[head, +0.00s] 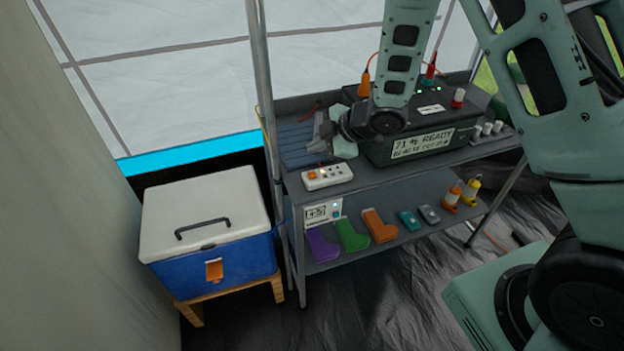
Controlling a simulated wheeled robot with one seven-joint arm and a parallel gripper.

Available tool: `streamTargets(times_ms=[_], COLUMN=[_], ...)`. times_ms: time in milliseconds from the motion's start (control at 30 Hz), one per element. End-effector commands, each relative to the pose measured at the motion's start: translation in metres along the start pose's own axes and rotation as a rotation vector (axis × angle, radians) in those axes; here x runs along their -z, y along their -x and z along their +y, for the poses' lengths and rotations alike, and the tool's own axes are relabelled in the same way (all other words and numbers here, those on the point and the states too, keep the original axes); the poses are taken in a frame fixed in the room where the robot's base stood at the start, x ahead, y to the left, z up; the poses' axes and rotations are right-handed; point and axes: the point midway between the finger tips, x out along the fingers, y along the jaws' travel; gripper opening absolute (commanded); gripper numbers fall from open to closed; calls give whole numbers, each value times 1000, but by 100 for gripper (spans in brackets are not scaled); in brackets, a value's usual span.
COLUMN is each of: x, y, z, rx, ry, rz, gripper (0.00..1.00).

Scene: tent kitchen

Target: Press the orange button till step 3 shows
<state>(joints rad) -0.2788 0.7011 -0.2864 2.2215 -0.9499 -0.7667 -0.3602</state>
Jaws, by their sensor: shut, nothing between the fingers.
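A white control box (330,178) lies near the front left edge of the rack's upper shelf. An orange button (312,174) is at its left end, with several small dark marks or knobs to the right of it. A small reddish light shows near its back edge. Which step is shown is too small to read. My gripper (321,150) is shut and empty, pointing down just behind and above the box. Whether it touches anything there cannot be told. My arm comes in from the upper right.
A black power unit (425,145) with a lettered label stands right of the box. Blue slatted panels (300,143) lie behind. The lower shelf holds a small display unit (323,213), boot-shaped items (352,235) and lamps (470,191). A blue cooler (208,270) stands left of the rack.

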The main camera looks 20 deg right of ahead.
Motion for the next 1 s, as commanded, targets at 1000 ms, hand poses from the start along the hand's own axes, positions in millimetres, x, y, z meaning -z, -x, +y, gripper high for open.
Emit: streamTargets(times_ms=[1000], x=[-27], y=[-37], z=[-27], rx=[0], ry=[0], rz=[0], gripper=[0])
